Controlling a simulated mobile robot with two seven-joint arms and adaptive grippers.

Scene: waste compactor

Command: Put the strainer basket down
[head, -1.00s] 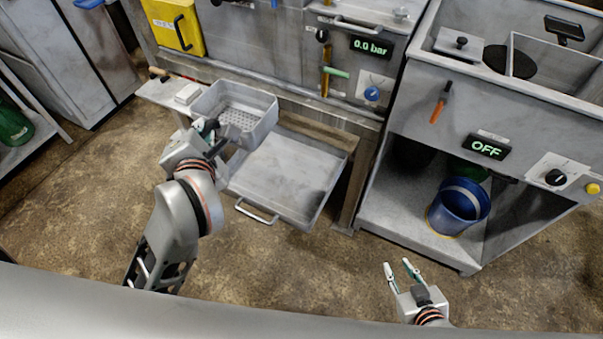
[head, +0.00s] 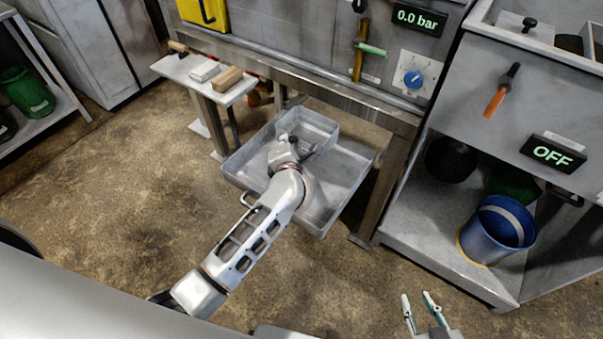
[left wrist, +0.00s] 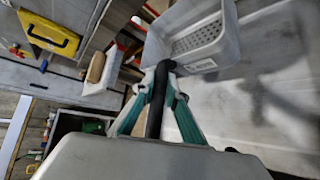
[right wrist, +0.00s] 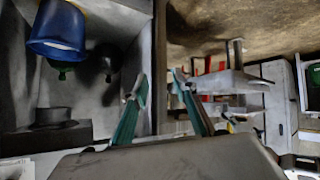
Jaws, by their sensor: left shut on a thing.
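The strainer basket (head: 316,122) is a grey metal box with a perforated floor. In the head view it is over the back left part of the grey metal tray (head: 345,178); I cannot tell whether it touches the tray. My left gripper (head: 300,148) is shut on the basket's dark handle, at the basket's near side. In the left wrist view the fingers (left wrist: 163,80) close around the dark bar, with the basket (left wrist: 195,42) beyond them. My right gripper (head: 422,302) is empty, its fingers apart, in front of the right-hand unit. It also shows in the right wrist view (right wrist: 158,82).
A small side table (head: 172,68) with a white block and a wooden-topped brush stands left of the tray. A blue bucket (head: 490,235) stands on the lower shelf at right. A table leg (head: 388,195) rises beside the tray's right side. Open floor lies in front.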

